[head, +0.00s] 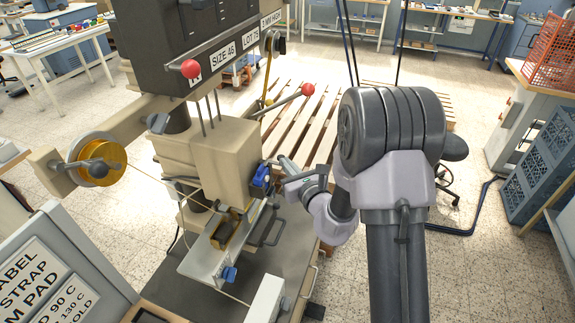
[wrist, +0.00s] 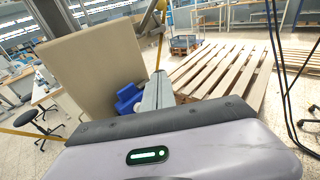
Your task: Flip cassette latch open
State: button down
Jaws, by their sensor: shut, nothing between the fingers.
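A blue latch-like part (head: 261,180) sits on the right side of the beige press block (head: 228,155). It also shows in the wrist view (wrist: 128,99), just left of the fingers. I take it for the cassette latch; whether it is open or shut is not clear. My gripper (head: 283,161) is shut and empty, with its fingertips pointing toward the press just right of the blue part. In the wrist view the closed fingers (wrist: 158,88) lie close beside the blue part; whether they touch it is not clear.
A red-balled lever (head: 307,90) sticks out above my gripper. A gold foil roll (head: 112,154) hangs at the press's left. A metal fixture with a blue knob (head: 229,274) sits below the block.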

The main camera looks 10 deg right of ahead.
jog(key=shift+d, duration=0.1)
jog(key=shift+w+d+n+y, duration=0.15)
jog(key=shift+d+n+y, duration=0.05)
jog(key=shift+n+y, duration=0.25)
